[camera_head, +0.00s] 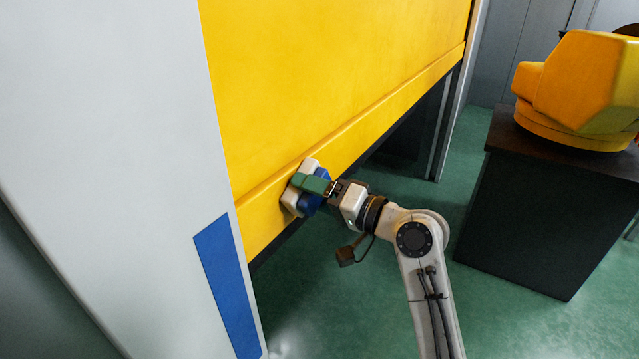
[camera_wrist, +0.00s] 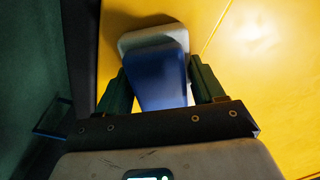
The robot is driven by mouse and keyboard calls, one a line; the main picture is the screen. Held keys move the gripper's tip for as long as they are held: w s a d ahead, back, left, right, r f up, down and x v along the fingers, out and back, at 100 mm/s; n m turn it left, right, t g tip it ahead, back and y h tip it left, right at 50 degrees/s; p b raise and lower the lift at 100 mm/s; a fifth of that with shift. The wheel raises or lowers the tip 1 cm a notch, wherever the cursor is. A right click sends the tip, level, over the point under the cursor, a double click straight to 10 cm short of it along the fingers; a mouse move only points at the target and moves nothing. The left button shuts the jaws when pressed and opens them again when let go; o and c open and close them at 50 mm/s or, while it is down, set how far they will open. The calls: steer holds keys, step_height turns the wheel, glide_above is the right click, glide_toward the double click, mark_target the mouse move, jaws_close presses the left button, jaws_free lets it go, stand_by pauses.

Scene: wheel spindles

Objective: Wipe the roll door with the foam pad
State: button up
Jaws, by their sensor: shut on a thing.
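The yellow roll door (camera_head: 330,80) fills the upper middle of the head view, and its yellow surface (camera_wrist: 265,80) also fills the right of the wrist view. The foam pad (camera_head: 292,202) has a pale face and a blue back, and it is at the door's lower left part. In the wrist view the pad (camera_wrist: 158,75) sits between the green fingers. My gripper (camera_head: 316,186) is shut on the pad, with the pale side toward the door. The pad looks to be against the door or very close; I cannot tell if it touches.
A pale wall panel (camera_head: 110,120) with a blue stripe (camera_head: 228,285) stands left of the door. A dark cabinet (camera_head: 540,215) with a yellow-orange machine (camera_head: 585,90) on it stands at the right. Green floor (camera_head: 340,290) is open below. A dark gap shows under the door.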

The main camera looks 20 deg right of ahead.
steer(key=shift+s+a, duration=0.2)
steer(key=shift+a, duration=0.5)
steer(key=shift+s, duration=0.1)
steer(key=shift+s+d, duration=0.2)
steer(key=shift+s, duration=0.3)
steer(key=shift+d+v, duration=0.25)
steer(key=shift+v, duration=2.2)
steer(key=shift+w, duration=0.15)
steer(key=shift+v, duration=1.5)
